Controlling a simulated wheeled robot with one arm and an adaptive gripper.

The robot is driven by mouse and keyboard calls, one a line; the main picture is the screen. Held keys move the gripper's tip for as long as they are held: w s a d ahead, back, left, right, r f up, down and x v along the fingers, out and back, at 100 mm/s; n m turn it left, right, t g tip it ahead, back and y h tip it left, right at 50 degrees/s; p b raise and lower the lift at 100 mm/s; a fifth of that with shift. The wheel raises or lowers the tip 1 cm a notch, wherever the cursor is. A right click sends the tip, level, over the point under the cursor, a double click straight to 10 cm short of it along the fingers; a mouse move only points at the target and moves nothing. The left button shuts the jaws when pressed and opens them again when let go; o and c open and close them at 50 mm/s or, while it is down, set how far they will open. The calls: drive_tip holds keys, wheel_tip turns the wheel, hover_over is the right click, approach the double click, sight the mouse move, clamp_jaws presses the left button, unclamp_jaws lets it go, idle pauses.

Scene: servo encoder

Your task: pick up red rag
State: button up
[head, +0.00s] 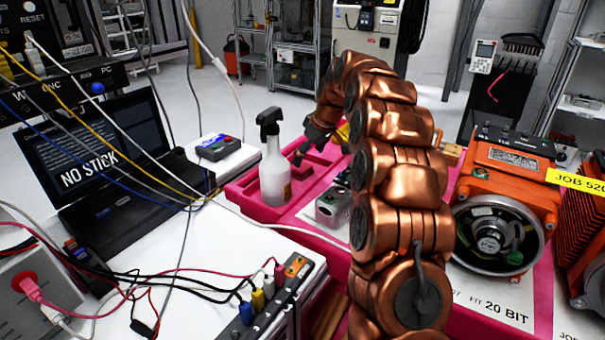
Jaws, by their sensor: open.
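I cannot make out a red rag for certain in the head view; the pink-red tray (240,187) is close to that colour, and my arm covers part of the bench. My copper-coloured arm rises through the middle and bends over to the left at its top. My gripper (305,153) hangs small and dark at its end, over the tray's compartments, just right of a white spray bottle (273,172). It is open, and I see nothing held in it.
An orange servo motor (503,190) stands right of my arm, and a grey metal part (331,206) left of it. A laptop (95,150), a multi-socket box (285,290) and many loose cables crowd the left bench. Some white bench top (215,268) is bare.

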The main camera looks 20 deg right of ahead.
sight(303, 167)
drive_tip(key=shift+w+d+p+x, duration=0.1)
drive_tip(key=shift+w+p+x, duration=0.1)
drive_tip(key=shift+x, duration=1.45)
drive_tip(key=shift+w+d+p+x, duration=0.1)
drive_tip(key=shift+w+x, duration=0.1)
drive_tip(key=shift+x, duration=1.4)
drive_tip(key=shift+r, duration=0.1)
drive_tip(key=shift+c, duration=0.2)
drive_tip(key=c, duration=1)
